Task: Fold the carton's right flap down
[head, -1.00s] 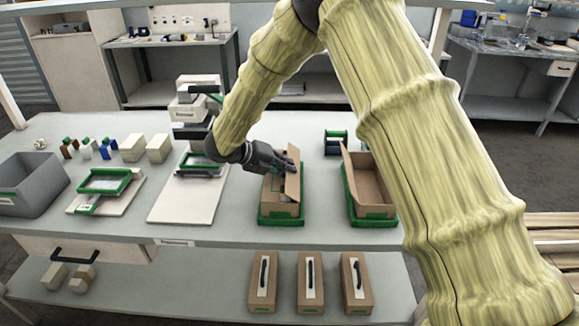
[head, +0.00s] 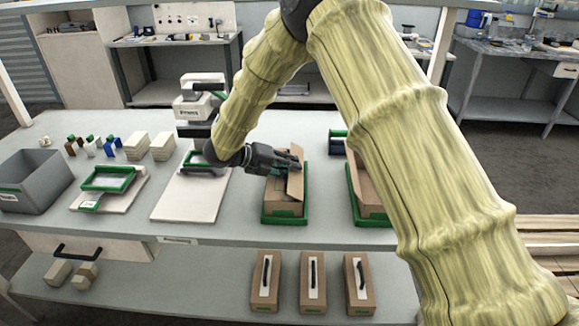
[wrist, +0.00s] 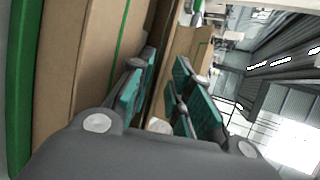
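An open brown carton (head: 284,208) sits in a green-rimmed tray (head: 285,221) on the bench. Its right flap (head: 296,186) stands up, roughly upright. My gripper (head: 290,163) is at the top of this carton, its fingers pointing right, close to the flap's upper edge. In the wrist view, the teal-padded fingers of my gripper (wrist: 165,95) are spread apart. Brown cardboard (wrist: 95,65) fills the left of that view, and more shows between and beyond the fingers. I cannot tell whether a finger touches the flap. My gripper hides part of the carton's inside.
A second open carton (head: 371,194) stands to the right, partly hidden by my arm. A white press (head: 196,105) stands left of my gripper. A grey bin (head: 32,180) and a green frame (head: 108,178) are farther left. Closed cartons (head: 312,282) stand on the lower shelf.

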